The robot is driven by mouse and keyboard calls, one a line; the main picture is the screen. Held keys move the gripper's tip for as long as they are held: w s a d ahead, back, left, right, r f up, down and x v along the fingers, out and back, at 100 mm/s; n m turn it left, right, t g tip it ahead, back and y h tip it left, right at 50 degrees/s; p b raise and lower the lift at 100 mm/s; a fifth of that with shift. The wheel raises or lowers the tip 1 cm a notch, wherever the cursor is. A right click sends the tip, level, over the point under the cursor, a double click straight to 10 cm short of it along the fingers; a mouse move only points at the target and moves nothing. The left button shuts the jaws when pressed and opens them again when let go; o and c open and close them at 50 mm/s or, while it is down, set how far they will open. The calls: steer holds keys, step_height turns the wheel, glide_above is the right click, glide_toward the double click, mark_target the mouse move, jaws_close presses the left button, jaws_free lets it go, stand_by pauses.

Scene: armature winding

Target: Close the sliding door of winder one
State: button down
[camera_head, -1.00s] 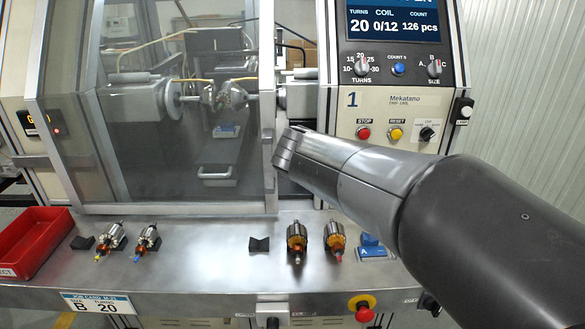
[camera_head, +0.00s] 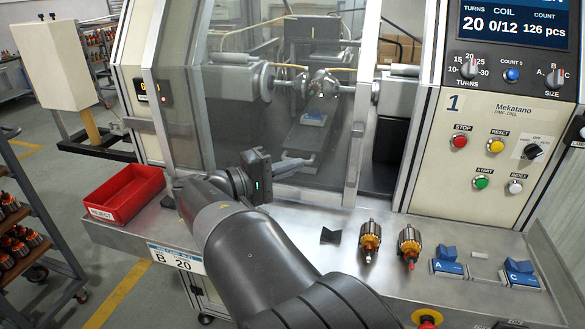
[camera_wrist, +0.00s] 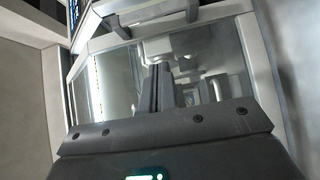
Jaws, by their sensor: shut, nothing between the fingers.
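The clear sliding door (camera_head: 225,105) of winder one has a grey metal frame. Its right frame post (camera_head: 362,100) stands apart from the control panel, leaving an open gap between them. My gripper (camera_wrist: 165,72) is shut and empty in the wrist view, pointing toward the machine front.
The control panel (camera_head: 505,130) stands right of the gap. On the steel bench, two armatures (camera_head: 370,241) (camera_head: 409,246), a black V-block (camera_head: 331,235) and blue fixtures (camera_head: 447,262) sit to the right. A red reject bin (camera_head: 126,194) is at left.

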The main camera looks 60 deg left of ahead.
steer(key=w+d, duration=0.3)
steer(key=w, duration=0.6)
steer(key=shift+w, duration=0.2)
steer(key=w+d, duration=0.9)
